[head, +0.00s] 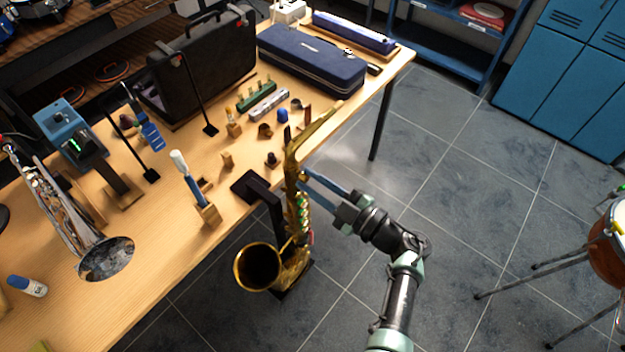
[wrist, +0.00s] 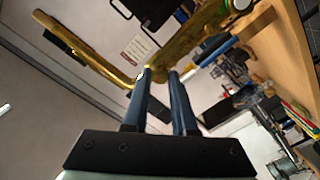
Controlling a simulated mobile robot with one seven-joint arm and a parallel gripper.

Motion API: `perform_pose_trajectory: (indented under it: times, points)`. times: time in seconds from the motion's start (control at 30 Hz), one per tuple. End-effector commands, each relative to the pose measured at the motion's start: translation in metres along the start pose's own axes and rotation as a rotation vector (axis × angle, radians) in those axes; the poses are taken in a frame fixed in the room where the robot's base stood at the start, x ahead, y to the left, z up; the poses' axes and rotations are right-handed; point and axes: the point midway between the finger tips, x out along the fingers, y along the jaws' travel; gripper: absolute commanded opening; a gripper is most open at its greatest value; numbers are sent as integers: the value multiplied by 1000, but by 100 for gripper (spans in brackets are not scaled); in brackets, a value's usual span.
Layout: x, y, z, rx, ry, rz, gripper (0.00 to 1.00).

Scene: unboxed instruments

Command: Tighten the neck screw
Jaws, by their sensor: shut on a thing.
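A gold saxophone (head: 291,190) stands upright on a dark stand at the table's front edge, its bell (head: 258,267) low and facing forward. Its slim neck (head: 316,130) slants up to the right from the top of the body. My gripper (head: 306,174) reaches in from the right, its blue fingers close together at the joint below the neck. In the wrist view, the fingertips of my gripper (wrist: 160,72) meet the gold joint between the neck (wrist: 85,50) and the body (wrist: 205,25). They are shut on the neck screw, which is mostly hidden between them.
The wooden table (head: 130,310) holds a silver trumpet-like horn (head: 75,215), a black case (head: 205,65), a blue case (head: 310,60) and several small stands. A drum (head: 608,262) on legs stands at the right.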

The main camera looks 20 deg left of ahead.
Motion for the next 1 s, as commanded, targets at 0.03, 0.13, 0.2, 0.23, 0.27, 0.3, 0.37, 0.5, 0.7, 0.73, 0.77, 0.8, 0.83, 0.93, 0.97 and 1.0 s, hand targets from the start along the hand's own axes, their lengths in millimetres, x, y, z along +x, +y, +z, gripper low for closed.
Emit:
perform_pose_trajectory:
  times: [0.03,0.13,0.2,0.23,0.27,0.3,0.37,0.5,0.7,0.73,0.77,0.8,0.83,0.93,0.97,1.0]
  points:
    - [-1,1,1,0,-2,2,0]
    - [-1,1,1,0,-2,2,0]
    - [-1,1,1,-1,-2,2,0]
    - [-1,1,1,-1,-2,2,0]
    - [-1,1,1,-1,-2,2,29]
    - [-1,1,1,-1,-2,2,36]
    - [0,0,1,-1,-2,2,47]
    - [0,0,0,-1,-1,1,56]
    - [-1,0,0,-1,-1,1,56]
    - [-2,0,0,-1,-1,1,56]
    - [-4,0,0,-1,-1,1,56]
    - [-7,0,1,-1,-1,2,56]
    - [-11,0,1,-1,-2,3,56]
    - [-27,0,1,-2,-3,5,56]
    - [-34,0,2,-2,-3,5,56]
    - [-43,0,2,-1,-4,5,56]
